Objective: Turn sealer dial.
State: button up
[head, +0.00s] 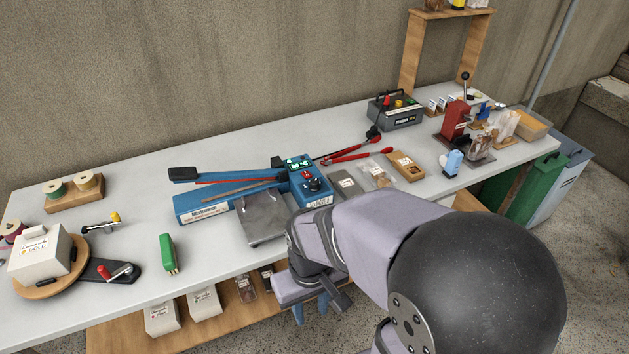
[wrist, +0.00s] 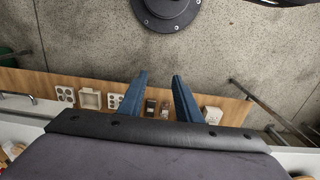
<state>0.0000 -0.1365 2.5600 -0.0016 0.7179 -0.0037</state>
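The blue sealer (head: 205,205) stands on the table in the head view, with a long dark-ended lever arm along its left part. Its control box (head: 318,200) is at the right end, with a green lit display (head: 298,163), a red switch (head: 306,174) and a black dial (head: 313,185). The dial's pointer is too small to read. My gripper (wrist: 160,76) has two blue fingers spread apart with nothing between them. In the head view my gripper (head: 312,310) is low in front of the table's front edge, well below and apart from the dial. The wrist view does not show the sealer.
A grey plate (head: 264,216) lies before the sealer. Red-handled pliers (head: 358,156) and a wooden box (head: 404,167) lie to its right. A green stapler-like tool (head: 168,253) stands at left. The lower shelf (head: 105,338) holds several packages near my gripper.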

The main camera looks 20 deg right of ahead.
jog(key=shift+o, duration=1.2)
jog(key=d+r+m+g+y+p, duration=0.1)
jog(key=d+r+m+g+p, duration=0.2)
jog(key=d+p, duration=0.5)
jog(key=w+d+m+t+y+p, duration=0.15)
jog(key=w+d+m, duration=0.25)
jog(key=w, duration=0.4)
jog(key=w+d+m+t+h+p, duration=0.1)
jog(key=w+d+m+t+p, duration=0.2)
jog(key=w, duration=0.4)
jog(key=w+d+r+m+t+y, duration=0.1)
jog(key=w+d+r+m+t, duration=0.1)
jog(key=w+r+m, duration=0.6)
jog(key=w+m, duration=0.5)
jog(key=m, duration=0.6)
jog(key=shift+r+b, duration=0.15)
jog(key=shift+b, duration=0.2)
